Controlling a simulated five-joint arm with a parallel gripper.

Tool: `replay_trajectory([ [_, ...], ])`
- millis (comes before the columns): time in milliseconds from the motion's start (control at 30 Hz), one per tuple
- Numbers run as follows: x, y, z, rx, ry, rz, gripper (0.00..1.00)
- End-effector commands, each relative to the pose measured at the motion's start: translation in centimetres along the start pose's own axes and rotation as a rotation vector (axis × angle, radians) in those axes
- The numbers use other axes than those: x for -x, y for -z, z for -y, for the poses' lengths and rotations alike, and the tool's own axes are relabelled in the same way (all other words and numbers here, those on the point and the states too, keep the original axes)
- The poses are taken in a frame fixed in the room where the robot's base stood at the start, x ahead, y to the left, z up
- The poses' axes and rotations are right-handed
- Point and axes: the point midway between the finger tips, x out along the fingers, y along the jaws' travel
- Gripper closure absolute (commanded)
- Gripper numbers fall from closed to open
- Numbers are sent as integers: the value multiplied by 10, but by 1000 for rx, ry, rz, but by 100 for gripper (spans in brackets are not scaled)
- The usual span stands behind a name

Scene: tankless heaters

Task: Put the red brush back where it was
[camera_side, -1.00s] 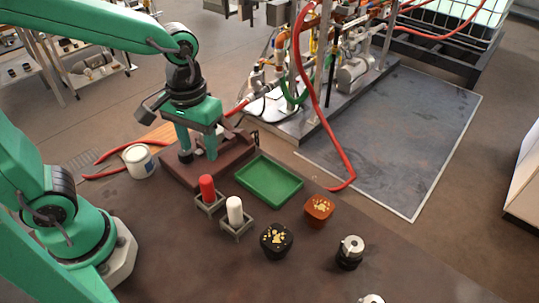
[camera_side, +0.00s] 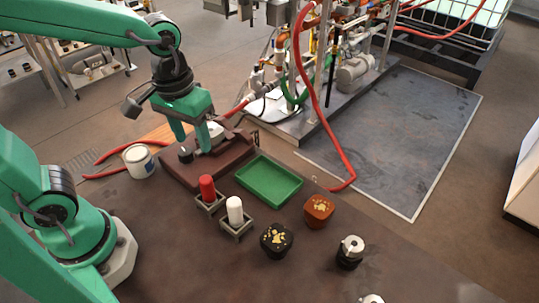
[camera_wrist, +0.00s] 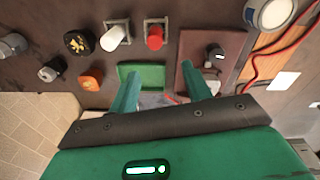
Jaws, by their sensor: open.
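The red brush (camera_side: 207,188) stands upright in a small grey square holder (camera_side: 212,208). It shows from above in the wrist view (camera_wrist: 155,38), also in its holder. My gripper (camera_side: 192,149) is open and empty above the brown board (camera_side: 228,163), behind the red brush and apart from it. In the wrist view my gripper's two fingers (camera_wrist: 160,72) are spread, with nothing between them. The brush's lower end is hidden inside the holder.
A white piece (camera_side: 235,210) stands in a matching holder beside the brush. A green tray (camera_side: 270,182) lies right of the board. The board bears a black knob (camera_side: 185,154) and a pale part. Black and orange pawprint blocks and a white tub (camera_side: 139,161) stand nearby.

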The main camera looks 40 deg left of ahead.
Motion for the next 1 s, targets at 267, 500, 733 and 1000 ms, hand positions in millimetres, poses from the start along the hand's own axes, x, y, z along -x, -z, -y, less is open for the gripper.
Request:
replay_trajectory([
  [267, 28, -6, 31, -88, -49, -176, 51],
  [500, 48, -14, 56, -173, -48, -336, 51],
  [733, 55, -19, 67, -218, -33, -414, 51],
  [1000, 55, -20, 68, -225, -30, -421, 51],
])
